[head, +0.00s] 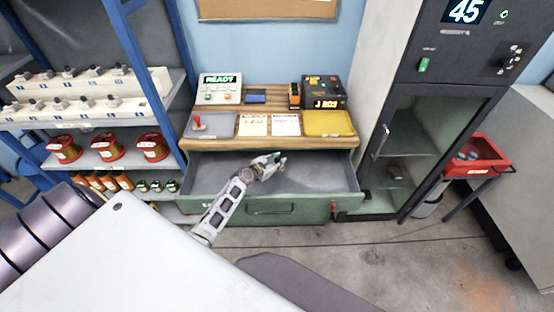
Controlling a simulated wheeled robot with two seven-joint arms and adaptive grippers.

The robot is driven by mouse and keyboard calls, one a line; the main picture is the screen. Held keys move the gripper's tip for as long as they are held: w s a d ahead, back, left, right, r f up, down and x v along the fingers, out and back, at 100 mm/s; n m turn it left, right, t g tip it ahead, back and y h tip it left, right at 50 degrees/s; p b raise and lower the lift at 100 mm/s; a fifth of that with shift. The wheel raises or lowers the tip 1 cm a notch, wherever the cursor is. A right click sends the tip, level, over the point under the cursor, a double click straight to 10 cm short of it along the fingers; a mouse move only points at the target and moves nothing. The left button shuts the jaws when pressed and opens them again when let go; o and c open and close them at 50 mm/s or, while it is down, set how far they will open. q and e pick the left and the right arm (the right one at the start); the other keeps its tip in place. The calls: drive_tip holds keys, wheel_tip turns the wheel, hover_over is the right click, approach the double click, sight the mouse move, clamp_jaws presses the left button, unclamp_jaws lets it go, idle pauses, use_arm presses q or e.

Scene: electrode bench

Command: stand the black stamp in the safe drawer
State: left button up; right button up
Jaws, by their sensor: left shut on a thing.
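My left gripper (272,163) reaches in from the lower left over the open drawer (310,180) of the bench. It is shut on a small dark thing, which seems to be the black stamp; the fingers hide most of it, and I cannot tell its tilt. The drawer has a green front (290,208) with a dark handle and a grey inside, which looks bare where it shows. I cannot tell whether the held thing touches the drawer floor. My right gripper is not in view.
The wooden bench top (262,145) bears a red-handled stamp (198,123) on a grey pad, paper cards, a yellow tray (328,124), a READY box (219,90) and a black box (324,93). Shelves (110,118) stand left, a tall cabinet (440,100) right.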

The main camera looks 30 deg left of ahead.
use_arm(q)
drive_tip(key=shift+w+a+f+b, duration=0.2)
drive_tip(key=shift+w+a+f, duration=0.1)
drive_tip(key=shift+w, duration=0.15)
drive_tip(key=shift+w+a+f+b, duration=0.15)
drive_tip(key=shift+w+a+f, duration=0.15)
drive_tip(key=shift+w, duration=0.15)
drive_tip(key=shift+w+a+f+b, duration=0.4)
drive_tip(key=shift+w, duration=0.2)
drive_tip(key=shift+w+a+f+b, duration=0.45)
drive_tip(key=shift+w+f+b, duration=0.15)
drive_tip(key=shift+w+f, duration=0.15)
drive_tip(key=shift+f, duration=0.1)
drive_tip(key=o, duration=1)
drive_tip(key=shift+s, duration=0.1)
